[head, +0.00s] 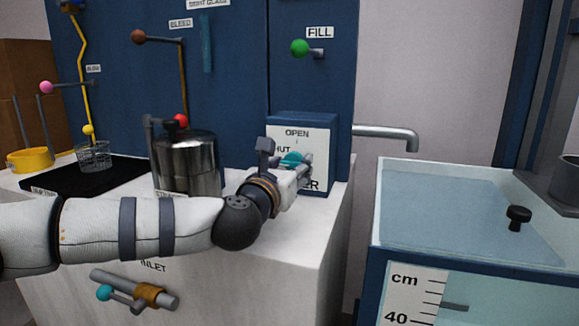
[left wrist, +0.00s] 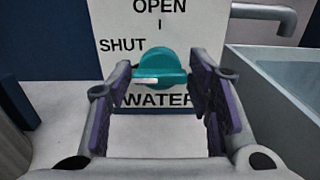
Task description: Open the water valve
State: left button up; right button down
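The water valve is a teal knob (left wrist: 160,67) on a white panel (left wrist: 112,20) marked OPEN at top, SHUT at left and WATER below. Its white mark points left, on the SHUT side. In the head view the knob (head: 293,158) is partly hidden by my left gripper (head: 288,172), which reaches in from the left in front of the panel. In the left wrist view my left gripper (left wrist: 161,88) is open, with one purple-padded finger on each side of the knob. I cannot tell whether either finger touches it. My right gripper is not in view.
A steel strainer pot (head: 187,165) stands left of the valve box (head: 302,120). A clear-walled tank (head: 440,205) is at right, below a spout (head: 390,132). A green-knobbed FILL lever (head: 299,47) is above.

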pick_arm(q)
jog(key=c, duration=0.6)
jog(key=shift+o, duration=0.2)
jog(key=m, duration=0.4)
jog(key=shift+r+m+p, duration=0.1)
jog(key=shift+m+p, duration=0.2)
jog(key=shift+p, duration=0.1)
jog(key=m+p, duration=0.1)
jog(key=m, duration=0.2)
jog(key=shift+m, duration=0.4)
jog(key=m+p, duration=0.1)
jog(key=m, duration=0.4)
jog(key=shift+r+p, duration=0.1)
jog(key=shift+p, duration=0.2)
jog(key=shift+m+p, duration=0.65)
jog(key=shift+m, duration=1.55)
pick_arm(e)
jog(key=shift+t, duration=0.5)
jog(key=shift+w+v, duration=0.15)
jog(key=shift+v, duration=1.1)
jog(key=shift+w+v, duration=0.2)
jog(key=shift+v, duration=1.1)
pick_arm(q)
jog(key=shift+f, duration=0.2)
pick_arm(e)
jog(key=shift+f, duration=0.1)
